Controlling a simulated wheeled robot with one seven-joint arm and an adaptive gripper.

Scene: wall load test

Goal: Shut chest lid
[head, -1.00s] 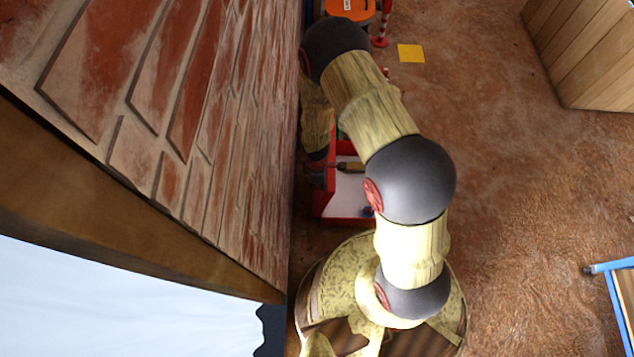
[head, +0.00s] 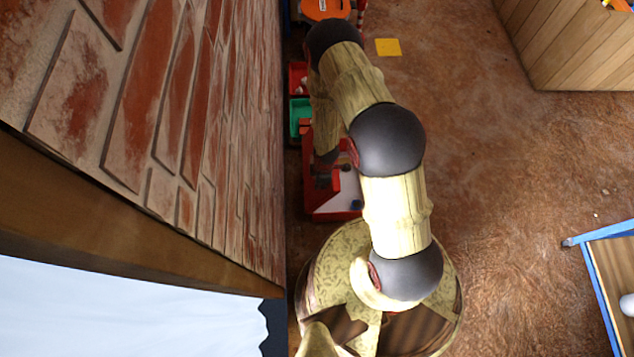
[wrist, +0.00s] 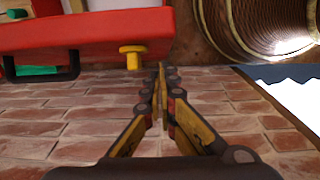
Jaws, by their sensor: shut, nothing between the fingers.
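A red box (head: 340,213) with a pale inside stands on the floor along the brick wall in the head view. It may be the chest; I cannot make out its lid for certain, and my arm covers part of it. In the wrist view, a red body (wrist: 95,33) with a yellow knob (wrist: 133,52) and a black handle (wrist: 72,66) fills the upper left. I cannot tell if it is the same box. My gripper (wrist: 160,72) is shut and empty, its tips just right of the knob. No contact is clear.
The brick wall (head: 215,130) runs close along the left. A green bin (head: 297,112) stands behind the red box. A wooden box (head: 575,50) is at the upper right, a blue-framed piece (head: 597,238) at the lower right. The brown floor between is clear, with a yellow square (head: 388,47).

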